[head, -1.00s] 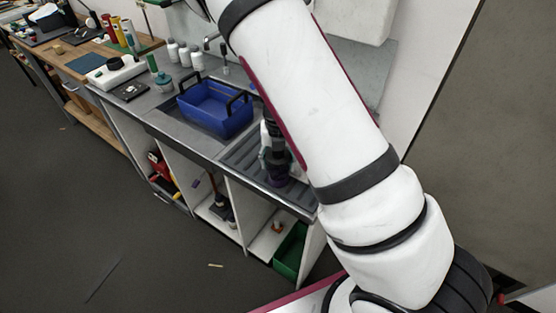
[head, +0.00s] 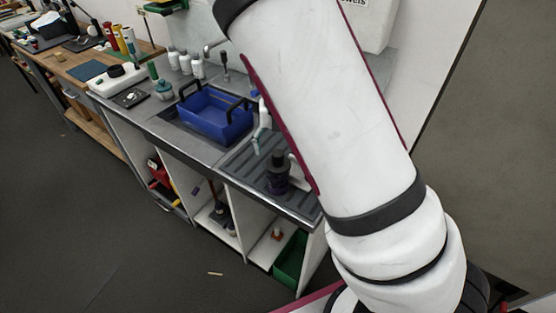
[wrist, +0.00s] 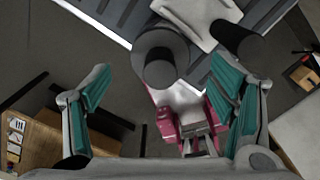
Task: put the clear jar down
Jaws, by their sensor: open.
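A dark, jar-like thing (head: 277,178) with a narrower dark top and a purplish lower part stands upright on the ribbed drainboard (head: 240,164). In the wrist view a dark grey cylinder (wrist: 160,48) with a narrower top stands at the upper middle, probably the same thing. I cannot tell from its dark look whether it is the clear jar. My gripper (wrist: 163,85) is open, its teal-padded fingers wide apart and nothing held between them. In the head view one fingertip shows above and left of the dark thing; my arm hides the rest.
A blue tub (head: 213,115) with black handles sits in the sink left of the drainboard. White bottles (head: 185,64) stand behind it. A second dark cylinder (wrist: 238,42) is close to the right finger in the wrist view. A green bin (head: 291,260) is below the counter.

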